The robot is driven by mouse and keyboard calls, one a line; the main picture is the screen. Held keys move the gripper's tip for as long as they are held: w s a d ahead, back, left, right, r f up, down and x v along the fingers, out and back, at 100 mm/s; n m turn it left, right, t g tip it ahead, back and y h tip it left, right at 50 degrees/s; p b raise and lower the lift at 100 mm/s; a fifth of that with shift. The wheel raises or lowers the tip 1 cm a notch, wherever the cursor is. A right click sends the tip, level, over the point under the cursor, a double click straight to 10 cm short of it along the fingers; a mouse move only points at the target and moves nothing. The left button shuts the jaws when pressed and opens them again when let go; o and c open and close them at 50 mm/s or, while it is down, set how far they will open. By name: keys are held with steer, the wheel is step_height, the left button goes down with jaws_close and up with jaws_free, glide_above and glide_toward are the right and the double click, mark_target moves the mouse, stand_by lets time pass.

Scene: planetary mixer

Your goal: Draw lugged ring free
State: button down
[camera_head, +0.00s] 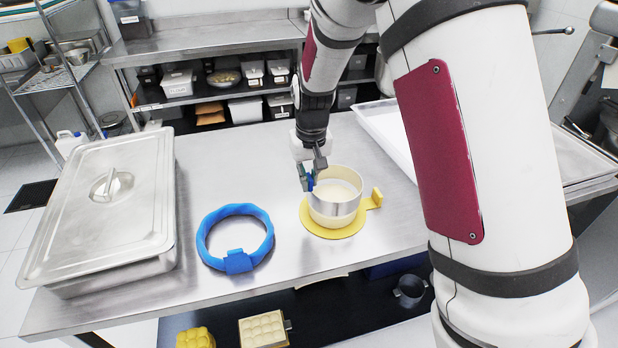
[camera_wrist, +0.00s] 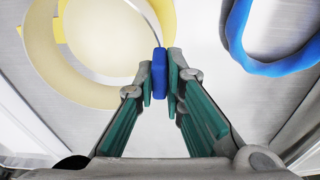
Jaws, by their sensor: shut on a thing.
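I cannot tell exactly how the ring and cup nest. The ring's far side is partly hidden in the wrist view.
A blue faceted ring (camera_head: 203,240) with a block lies left of the yellow base, also in the wrist view (camera_wrist: 277,67). A lidded steel pan (camera_head: 105,205) fills the table's left. A white tray (camera_head: 388,130) stands behind right. Bare steel table lies between.

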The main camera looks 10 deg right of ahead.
steer(key=shift+r+p, duration=0.55)
steer(key=shift+r, duration=1.4)
